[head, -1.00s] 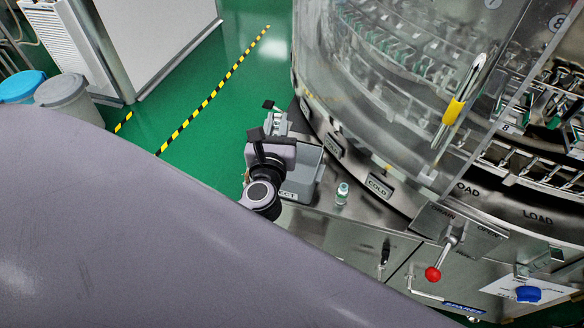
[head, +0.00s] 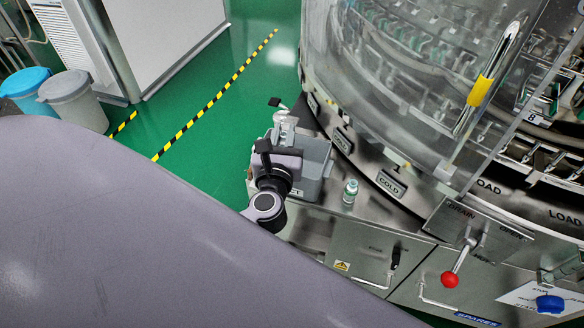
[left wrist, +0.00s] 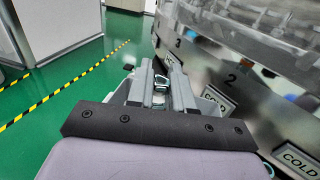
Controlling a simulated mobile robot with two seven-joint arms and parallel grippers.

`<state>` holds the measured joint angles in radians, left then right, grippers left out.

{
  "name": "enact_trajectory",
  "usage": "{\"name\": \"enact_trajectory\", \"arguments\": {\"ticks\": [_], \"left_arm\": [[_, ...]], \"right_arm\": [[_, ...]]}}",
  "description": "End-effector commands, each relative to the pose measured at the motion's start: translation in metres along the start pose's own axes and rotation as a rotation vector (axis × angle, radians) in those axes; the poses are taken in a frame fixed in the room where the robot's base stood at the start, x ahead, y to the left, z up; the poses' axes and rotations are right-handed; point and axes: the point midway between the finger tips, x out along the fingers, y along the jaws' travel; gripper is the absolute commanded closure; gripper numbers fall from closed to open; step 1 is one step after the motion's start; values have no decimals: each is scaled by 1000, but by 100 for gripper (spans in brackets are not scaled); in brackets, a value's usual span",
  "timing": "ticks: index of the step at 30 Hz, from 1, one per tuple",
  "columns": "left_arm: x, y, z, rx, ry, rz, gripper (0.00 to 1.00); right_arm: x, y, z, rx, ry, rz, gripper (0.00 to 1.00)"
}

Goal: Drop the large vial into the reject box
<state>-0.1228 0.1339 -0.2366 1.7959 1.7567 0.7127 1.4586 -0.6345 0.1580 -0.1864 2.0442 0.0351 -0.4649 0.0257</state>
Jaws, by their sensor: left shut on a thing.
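My left gripper (head: 285,122) is shut on a small clear vial, which shows as a glassy shape with a teal edge (left wrist: 160,84) between the fingers in the left wrist view. Fingers and wrist hide much of it. The grey reject box (head: 318,158) stands on the machine's metal ledge, partly behind my gripper and wrist in the head view. The gripper is at or above the box's far left side; I cannot tell its height over the box. Another vial with a teal cap (head: 350,192) stands upright on the ledge, right of the box. My right gripper is not in view.
The curved washer with its clear guard (head: 400,75) rises right of the box. A red-knobbed lever (head: 450,280) and a blue knob (head: 549,304) are at the lower right. Green floor (head: 225,130) lies open to the left; two bins (head: 72,100) stand farther left.

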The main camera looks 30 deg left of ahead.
Motion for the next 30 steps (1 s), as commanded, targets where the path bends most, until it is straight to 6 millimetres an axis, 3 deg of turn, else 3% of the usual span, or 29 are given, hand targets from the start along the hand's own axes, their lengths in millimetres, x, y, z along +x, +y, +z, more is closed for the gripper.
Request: {"name": "enact_trajectory", "arguments": {"ticks": [1,2,4,16,30], "left_arm": [[0,0,0,0,0,0,100],[0,0,0,0,0,0,73],[0,0,0,0,0,0,50],[-7,0,-1,0,2,-1,50],[-66,0,-1,0,2,0,50]], "right_arm": [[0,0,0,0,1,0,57],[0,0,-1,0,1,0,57],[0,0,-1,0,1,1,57],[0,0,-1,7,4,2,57],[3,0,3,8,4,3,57]]}}
